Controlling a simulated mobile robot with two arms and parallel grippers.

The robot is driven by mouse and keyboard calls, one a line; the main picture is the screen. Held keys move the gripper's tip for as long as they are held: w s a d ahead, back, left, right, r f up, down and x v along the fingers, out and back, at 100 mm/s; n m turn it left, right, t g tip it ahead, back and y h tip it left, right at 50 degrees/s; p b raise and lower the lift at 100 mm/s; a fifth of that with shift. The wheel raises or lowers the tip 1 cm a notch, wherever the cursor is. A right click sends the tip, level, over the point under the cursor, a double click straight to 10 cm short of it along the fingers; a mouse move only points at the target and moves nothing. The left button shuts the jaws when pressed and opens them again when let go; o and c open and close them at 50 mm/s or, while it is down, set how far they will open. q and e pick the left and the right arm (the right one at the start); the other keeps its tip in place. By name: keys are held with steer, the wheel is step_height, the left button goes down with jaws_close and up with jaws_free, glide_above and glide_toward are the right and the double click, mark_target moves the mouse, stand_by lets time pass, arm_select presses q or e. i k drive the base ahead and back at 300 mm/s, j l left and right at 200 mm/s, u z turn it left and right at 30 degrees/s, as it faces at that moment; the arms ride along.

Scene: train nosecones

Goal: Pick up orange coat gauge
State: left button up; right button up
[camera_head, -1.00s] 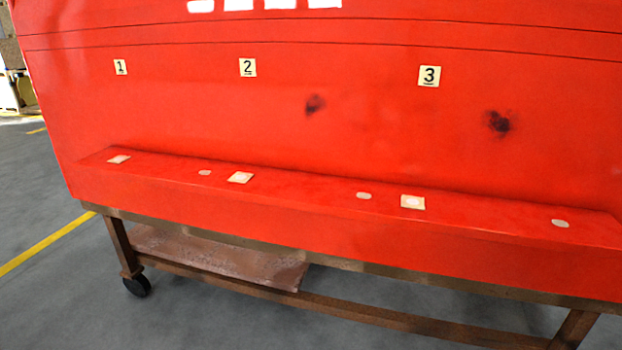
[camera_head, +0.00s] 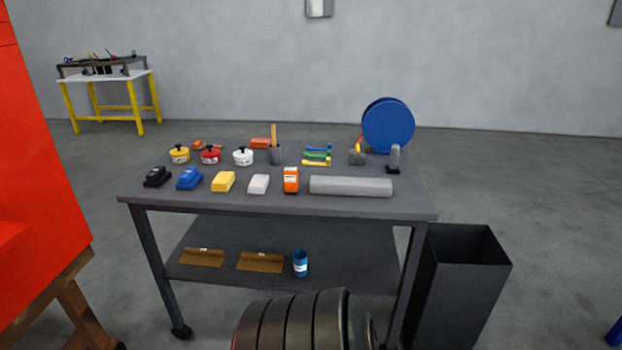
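The orange coat gauge (camera_head: 291,181) stands upright near the front edge of the grey tool table (camera_head: 290,204). It is orange with a white band across its middle. A white block (camera_head: 259,184) is on its left and a grey roll (camera_head: 350,186) is close on its right. Nothing covers the gauge. Neither of my grippers can be seen in the head view.
Along the front edge are also yellow (camera_head: 223,182), blue (camera_head: 190,179) and black (camera_head: 157,177) items. A dark bin (camera_head: 462,285) is at right, the red nosecone (camera_head: 35,170) at left.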

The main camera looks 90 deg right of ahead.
mark_target(290, 174)
steer(key=l+z, duration=0.1)
steer(key=z, duration=2.55)
